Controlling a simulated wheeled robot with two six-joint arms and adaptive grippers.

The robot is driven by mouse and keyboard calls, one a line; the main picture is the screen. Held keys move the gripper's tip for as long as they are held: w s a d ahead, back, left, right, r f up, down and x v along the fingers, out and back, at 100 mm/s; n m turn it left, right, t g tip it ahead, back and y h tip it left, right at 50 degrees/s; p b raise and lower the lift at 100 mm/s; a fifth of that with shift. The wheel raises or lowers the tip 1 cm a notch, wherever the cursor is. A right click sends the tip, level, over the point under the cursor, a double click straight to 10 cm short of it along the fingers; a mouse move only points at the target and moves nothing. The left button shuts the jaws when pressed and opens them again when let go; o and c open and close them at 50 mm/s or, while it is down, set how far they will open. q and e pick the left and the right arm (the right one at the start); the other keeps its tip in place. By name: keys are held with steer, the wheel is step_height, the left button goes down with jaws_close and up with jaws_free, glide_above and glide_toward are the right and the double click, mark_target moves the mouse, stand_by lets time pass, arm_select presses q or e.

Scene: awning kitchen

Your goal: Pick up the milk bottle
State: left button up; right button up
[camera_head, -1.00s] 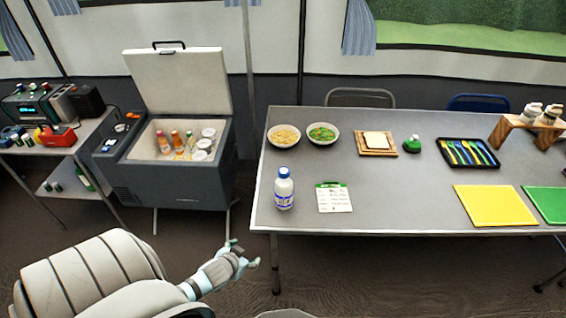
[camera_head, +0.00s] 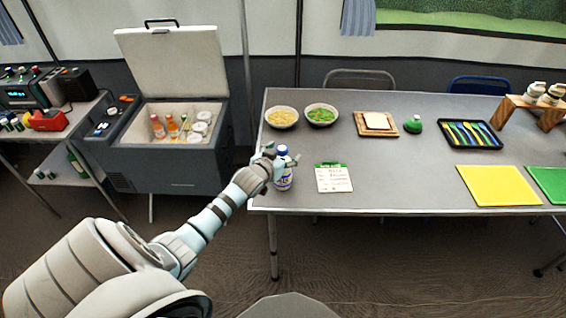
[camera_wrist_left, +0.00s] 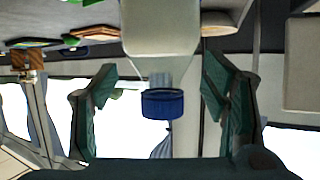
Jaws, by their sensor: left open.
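The milk bottle (camera_head: 284,181) stands upright near the left front corner of the grey table, white with a blue cap and blue label. My left gripper (camera_head: 277,158) is open at the bottle's upper part and hides some of it in the head view. In the left wrist view, which is upside down, the bottle's white body (camera_wrist_left: 160,25) and blue cap (camera_wrist_left: 162,104) show between the two spread fingers of the left gripper (camera_wrist_left: 160,100). A gap shows on each side of the cap. My right gripper is not in view.
Beside the bottle on the table (camera_head: 400,185) lies a green-topped list (camera_head: 333,178). Behind are two bowls (camera_head: 281,117) (camera_head: 321,115) and a board with bread (camera_head: 376,123). An open cooler (camera_head: 168,150) with bottles stands left of the table.

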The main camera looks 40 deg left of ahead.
arm_select(q)
steer(key=shift+w+f, duration=0.1)
steer(key=shift+w, duration=0.05)
jaws_close()
stand_by(0.4)
